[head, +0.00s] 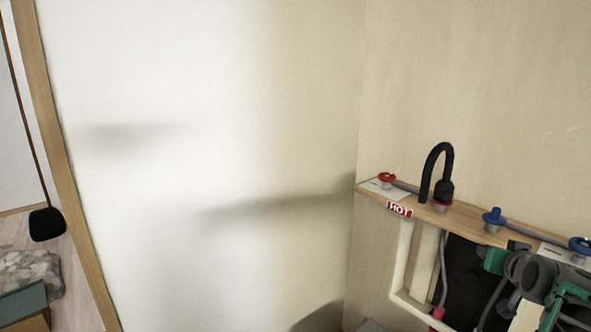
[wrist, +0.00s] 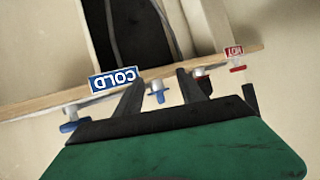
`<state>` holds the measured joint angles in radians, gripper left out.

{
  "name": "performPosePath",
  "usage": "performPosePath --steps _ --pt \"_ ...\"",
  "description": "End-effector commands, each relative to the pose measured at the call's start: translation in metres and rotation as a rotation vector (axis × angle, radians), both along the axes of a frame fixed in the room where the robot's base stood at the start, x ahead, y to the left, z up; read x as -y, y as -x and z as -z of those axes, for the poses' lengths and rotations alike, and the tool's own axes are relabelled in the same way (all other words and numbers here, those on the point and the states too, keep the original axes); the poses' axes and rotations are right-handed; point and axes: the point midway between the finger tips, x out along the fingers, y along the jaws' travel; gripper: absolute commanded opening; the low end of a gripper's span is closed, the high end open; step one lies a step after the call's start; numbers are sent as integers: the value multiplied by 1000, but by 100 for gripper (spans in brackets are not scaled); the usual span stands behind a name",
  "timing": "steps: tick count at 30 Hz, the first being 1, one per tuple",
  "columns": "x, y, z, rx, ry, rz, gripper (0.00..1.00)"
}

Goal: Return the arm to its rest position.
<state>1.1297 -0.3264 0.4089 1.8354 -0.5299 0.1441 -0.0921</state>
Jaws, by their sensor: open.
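My green and grey arm (head: 570,290) shows at the bottom right of the head view, at the right part of the wooden shelf. In the wrist view my gripper (wrist: 160,77) has two dark fingers set apart, with a gap between them. The gripper is open and holds nothing that I can see. A blue-handled valve (wrist: 157,90) on the shelf shows in the gap between the fingers. I cannot tell whether a finger touches it. The fingers are hard to tell apart from the arm in the head view.
The wooden shelf (head: 465,222) carries a red valve (head: 386,179), a black curved spout (head: 437,165), a blue valve (head: 494,218) and a red HOT sign (head: 400,209). A blue COLD sign (wrist: 113,80) hangs on its edge. The pale wall (head: 200,90) at left is clear.

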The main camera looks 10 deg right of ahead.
Motion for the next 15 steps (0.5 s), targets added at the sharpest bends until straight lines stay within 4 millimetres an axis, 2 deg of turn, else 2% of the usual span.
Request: performPosePath --steps 5,9,11,14,15 --pt "-12 36 67 -172 -160 63 46" --pt "-36 83 122 -340 -319 139 46" --pt "-56 105 143 -421 -395 170 46" --pt "-105 133 167 -569 -504 187 46" --pt "-128 141 171 -628 -534 178 46"
